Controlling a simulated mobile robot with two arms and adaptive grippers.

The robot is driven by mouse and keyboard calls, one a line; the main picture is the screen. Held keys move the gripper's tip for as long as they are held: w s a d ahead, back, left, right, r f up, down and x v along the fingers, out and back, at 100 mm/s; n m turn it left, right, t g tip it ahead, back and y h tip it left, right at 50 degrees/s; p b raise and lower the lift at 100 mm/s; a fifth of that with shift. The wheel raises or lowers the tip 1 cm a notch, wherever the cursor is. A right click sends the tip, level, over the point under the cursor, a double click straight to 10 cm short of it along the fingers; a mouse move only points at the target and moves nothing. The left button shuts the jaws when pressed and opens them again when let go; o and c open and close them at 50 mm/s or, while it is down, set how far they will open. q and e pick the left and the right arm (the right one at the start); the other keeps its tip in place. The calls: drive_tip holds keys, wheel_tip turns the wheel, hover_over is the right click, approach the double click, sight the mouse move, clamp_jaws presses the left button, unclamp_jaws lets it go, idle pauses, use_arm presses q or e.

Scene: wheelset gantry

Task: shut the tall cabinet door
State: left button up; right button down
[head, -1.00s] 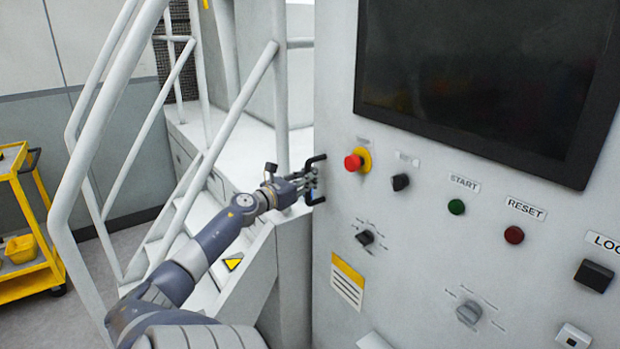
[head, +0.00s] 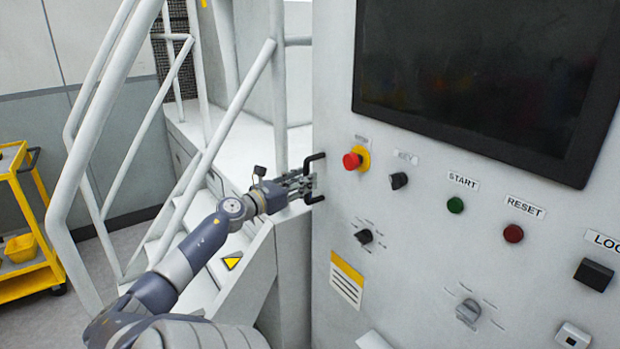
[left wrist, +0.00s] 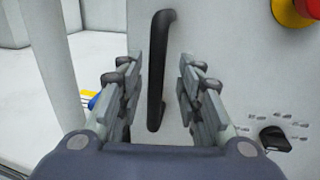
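The tall cabinet door (head: 400,240) is the pale grey panel that fills the right of the head view. It carries a dark screen, buttons and a black bar handle (head: 316,158) at its left edge. My left gripper (head: 308,183) is at this handle, coming from the left. In the left wrist view the upright handle (left wrist: 158,70) stands between the two open fingers (left wrist: 157,95), with a gap showing on both sides. I cannot tell how far the door stands open. My right gripper is in neither view.
A red emergency button (head: 352,161) sits just right of the handle, with knobs and buttons beyond it. White stair railings (head: 150,130) and steps stand left of the cabinet. A yellow cart (head: 30,270) is at the far left.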

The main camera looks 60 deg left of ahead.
use_arm(q)
drive_tip(key=v, duration=0.8)
wheel_tip(320, 180, down, 19)
drive_tip(key=s+n+g+y, duration=0.1)
drive_tip(key=s+n+g, duration=0.2)
drive_tip(key=n, duration=0.7)
drive_tip(key=s+d+f+n+g, duration=0.2)
drive_tip(key=d+f+n, duration=0.2)
drive_tip(key=f, duration=0.8)
drive_tip(key=s+d+f+n+g, duration=0.2)
drive_tip(key=d+f+n, duration=0.2)
drive_tip(key=f, duration=0.8)
drive_tip(key=s+d+f+n+g+h, duration=0.2)
drive_tip(key=s+d+f+n, duration=0.1)
drive_tip(key=d+f, duration=0.6)
drive_tip(key=s+d+f+n+g+h, duration=0.15)
drive_tip(key=s+d+f+n, duration=0.25)
drive_tip(key=d+f, duration=0.4)
drive_tip(key=s+d+f+n+g+h, duration=0.1)
drive_tip(key=s+d+f, duration=0.2)
drive_tip(key=d, duration=0.5)
drive_tip(key=s+d+f+n+g+h, duration=0.1)
drive_tip(key=s+d+f, duration=0.3)
drive_tip(key=d, duration=0.4)
drive_tip(key=s+d+f+n+g+h, duration=0.1)
drive_tip(key=s+d+f+n+g, duration=0.1)
drive_tip(key=d, duration=0.6)
drive_tip(key=shift+s+d+f+n+g+h, duration=0.35)
drive_tip(key=shift+s+f+g, duration=0.35)
drive_tip(key=shift+s, duration=0.3)
